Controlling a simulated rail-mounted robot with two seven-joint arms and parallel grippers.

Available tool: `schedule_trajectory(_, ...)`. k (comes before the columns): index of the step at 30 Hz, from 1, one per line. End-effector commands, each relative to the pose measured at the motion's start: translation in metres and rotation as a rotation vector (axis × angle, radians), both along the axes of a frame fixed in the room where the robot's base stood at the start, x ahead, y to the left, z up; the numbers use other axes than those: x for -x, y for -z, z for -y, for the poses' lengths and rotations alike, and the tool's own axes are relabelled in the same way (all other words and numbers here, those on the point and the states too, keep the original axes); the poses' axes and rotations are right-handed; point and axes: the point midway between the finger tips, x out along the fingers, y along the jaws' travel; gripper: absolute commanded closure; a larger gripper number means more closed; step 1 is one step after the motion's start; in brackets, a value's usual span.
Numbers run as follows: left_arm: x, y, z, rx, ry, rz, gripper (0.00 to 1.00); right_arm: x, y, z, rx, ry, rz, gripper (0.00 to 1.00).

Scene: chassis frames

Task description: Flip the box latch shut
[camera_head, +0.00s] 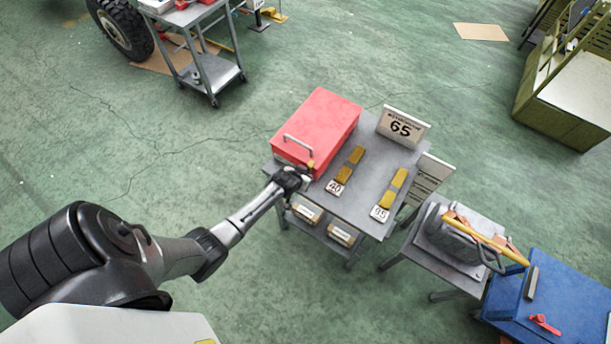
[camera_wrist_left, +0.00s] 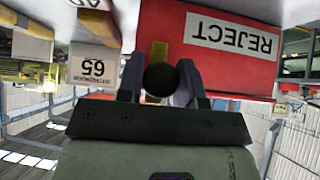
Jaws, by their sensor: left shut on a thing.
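A red box (camera_head: 322,125) with a metal handle (camera_head: 298,145) on its front edge stands on a grey table (camera_head: 372,207); its lid looks closed. A small brass latch (camera_head: 310,164) shows at the box's front right corner. In the left wrist view the red box (camera_wrist_left: 143,45) appears upside down with a REJECT label, and the brass latch (camera_wrist_left: 159,53) is partly hidden behind a dark round knob (camera_wrist_left: 160,79). My left gripper (camera_head: 303,175) is at the front of the box; in the wrist view its fingers (camera_wrist_left: 170,82) close around the knob. My right gripper is not in view.
Labelled packages (camera_head: 341,235) lie on the lower shelf.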

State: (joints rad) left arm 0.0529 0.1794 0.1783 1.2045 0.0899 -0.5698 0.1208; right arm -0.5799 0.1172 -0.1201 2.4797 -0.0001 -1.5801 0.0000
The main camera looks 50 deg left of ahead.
Motion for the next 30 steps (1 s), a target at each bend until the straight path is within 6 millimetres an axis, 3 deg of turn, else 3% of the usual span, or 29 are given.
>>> schedule_trajectory(5, 0.000, 0.001, 0.000, 0.001, -0.001, -0.003, 1.00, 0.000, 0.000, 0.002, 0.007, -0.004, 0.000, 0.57)
schedule_trajectory(6, 0.001, 0.001, 0.000, 0.001, -0.001, -0.003, 0.65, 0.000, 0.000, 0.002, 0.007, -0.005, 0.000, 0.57)
schedule_trajectory(13, 0.000, 0.001, 0.000, 0.001, -0.001, -0.001, 0.43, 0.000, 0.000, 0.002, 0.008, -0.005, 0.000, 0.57)
schedule_trajectory(23, 0.002, -0.002, 0.001, 0.000, 0.000, 0.001, 0.42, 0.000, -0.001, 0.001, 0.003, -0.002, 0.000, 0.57)
schedule_trajectory(30, 0.019, -0.022, 0.006, 0.001, -0.001, 0.000, 0.42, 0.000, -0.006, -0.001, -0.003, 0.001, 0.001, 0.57)
